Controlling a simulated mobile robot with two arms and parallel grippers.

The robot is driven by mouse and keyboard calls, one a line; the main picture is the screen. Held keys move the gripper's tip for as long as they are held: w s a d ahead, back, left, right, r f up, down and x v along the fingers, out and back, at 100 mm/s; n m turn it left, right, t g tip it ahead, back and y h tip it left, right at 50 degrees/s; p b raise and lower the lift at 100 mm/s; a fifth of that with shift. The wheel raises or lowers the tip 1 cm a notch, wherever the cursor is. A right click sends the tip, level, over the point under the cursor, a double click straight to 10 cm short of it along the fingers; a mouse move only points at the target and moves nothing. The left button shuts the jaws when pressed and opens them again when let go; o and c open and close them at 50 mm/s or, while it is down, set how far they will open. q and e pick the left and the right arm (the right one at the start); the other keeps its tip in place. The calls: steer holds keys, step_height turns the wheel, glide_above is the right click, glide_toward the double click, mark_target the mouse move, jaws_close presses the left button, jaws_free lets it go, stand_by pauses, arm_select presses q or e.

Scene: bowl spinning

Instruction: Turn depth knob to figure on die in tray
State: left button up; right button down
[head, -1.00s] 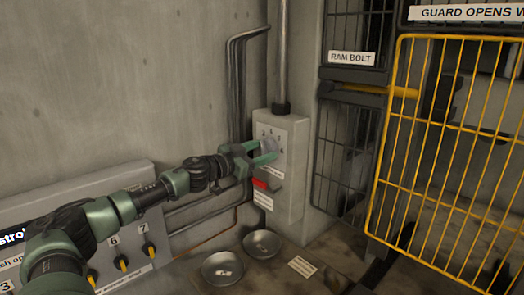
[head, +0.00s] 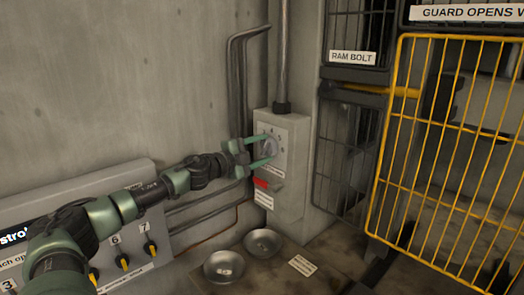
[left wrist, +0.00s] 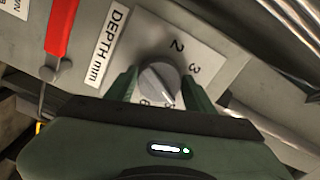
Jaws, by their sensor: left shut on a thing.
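The depth knob (head: 271,147) is a round grey dial on the plate of a grey wall box, under a small ring of figures. My left gripper (head: 263,150) is shut on it, with green fingers on two opposite sides. In the left wrist view the knob (left wrist: 158,80) sits between the fingers of my gripper (left wrist: 161,88), beside a "DEPTH mm" label (left wrist: 108,33). Its pale pointer line slants to the lower right; figures 2 and 3 are readable, others are partly hidden. I cannot make out a die or a tray. My right gripper is not in view.
A red lever (head: 261,183) sits just below the knob. Two metal bowls (head: 223,266) (head: 262,243) stand on the surface below the box. A yellow mesh guard (head: 440,150) stands at right, and a panel of yellow switches (head: 122,262) at lower left.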

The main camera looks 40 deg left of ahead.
arm_select(q)
steer(key=m, duration=0.6)
steer(key=shift+m+b, duration=0.3)
steer(key=shift+b, duration=0.1)
steer(key=m+b, duration=0.1)
steer(key=m, duration=0.5)
steer(key=shift+d, duration=0.15)
steer(key=o, duration=1.3)
steer(key=shift+o, duration=0.2)
steer(key=shift+r, duration=0.1)
steer(key=shift+s+a+f+b, duration=0.2)
steer(key=shift+s+b, duration=0.1)
steer(key=shift+b, duration=0.25)
steer(key=s+b, duration=0.7)
steer(key=b, duration=0.7)
steer(key=shift+s+a+r, duration=0.15)
steer(key=shift+a+r, duration=0.05)
